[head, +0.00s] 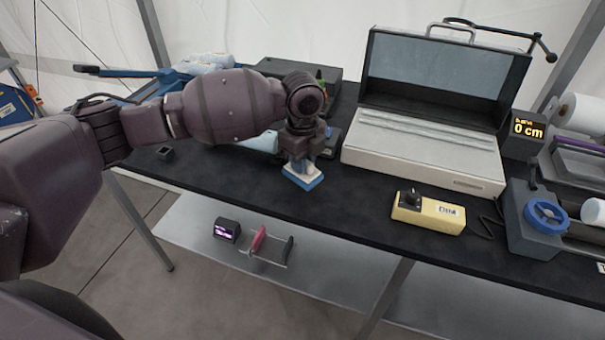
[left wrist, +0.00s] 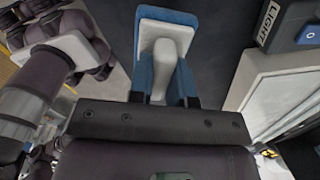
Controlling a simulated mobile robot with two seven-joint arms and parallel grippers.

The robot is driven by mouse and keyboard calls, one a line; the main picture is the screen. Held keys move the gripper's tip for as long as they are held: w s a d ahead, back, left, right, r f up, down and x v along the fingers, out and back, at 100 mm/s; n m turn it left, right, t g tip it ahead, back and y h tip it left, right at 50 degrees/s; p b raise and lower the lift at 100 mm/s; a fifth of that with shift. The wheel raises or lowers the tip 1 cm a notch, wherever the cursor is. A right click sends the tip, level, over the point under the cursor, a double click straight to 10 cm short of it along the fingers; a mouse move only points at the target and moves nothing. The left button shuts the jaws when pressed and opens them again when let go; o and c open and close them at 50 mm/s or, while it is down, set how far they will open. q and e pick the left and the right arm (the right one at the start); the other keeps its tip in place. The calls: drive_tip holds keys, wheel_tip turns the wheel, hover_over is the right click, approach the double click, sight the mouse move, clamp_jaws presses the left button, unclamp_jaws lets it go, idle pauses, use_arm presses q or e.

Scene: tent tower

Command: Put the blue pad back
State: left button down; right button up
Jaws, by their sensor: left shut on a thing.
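The blue pad (head: 302,182), with a white upper part, is under my left gripper (head: 300,165) at the front part of the black table, left of the open case. In the left wrist view the blue pad (left wrist: 180,17) shows its blue edge around a white plate with a white grip (left wrist: 164,68). My left gripper (left wrist: 165,92) is shut on this grip between its two blue fingers. The pad looks level and close to the table top; I cannot tell whether it touches. My right gripper is not in view.
An open case (head: 425,150) stands just right of the pad. A yellow box with a black knob (head: 428,212) is near the front edge. A device with a blue wheel (head: 545,217) is at the right.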

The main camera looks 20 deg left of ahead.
use_arm(q)
wheel_tip(320, 180, down, 4)
drive_tip(key=shift+f, duration=0.2)
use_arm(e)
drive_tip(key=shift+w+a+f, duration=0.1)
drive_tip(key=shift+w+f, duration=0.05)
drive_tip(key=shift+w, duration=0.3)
use_arm(q)
drive_tip(key=shift+f, duration=0.1)
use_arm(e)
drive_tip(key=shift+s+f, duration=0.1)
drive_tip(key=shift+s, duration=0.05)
use_arm(q)
drive_tip(key=c, duration=1.1)
unclamp_jaws()
drive_tip(key=shift+o, duration=0.2)
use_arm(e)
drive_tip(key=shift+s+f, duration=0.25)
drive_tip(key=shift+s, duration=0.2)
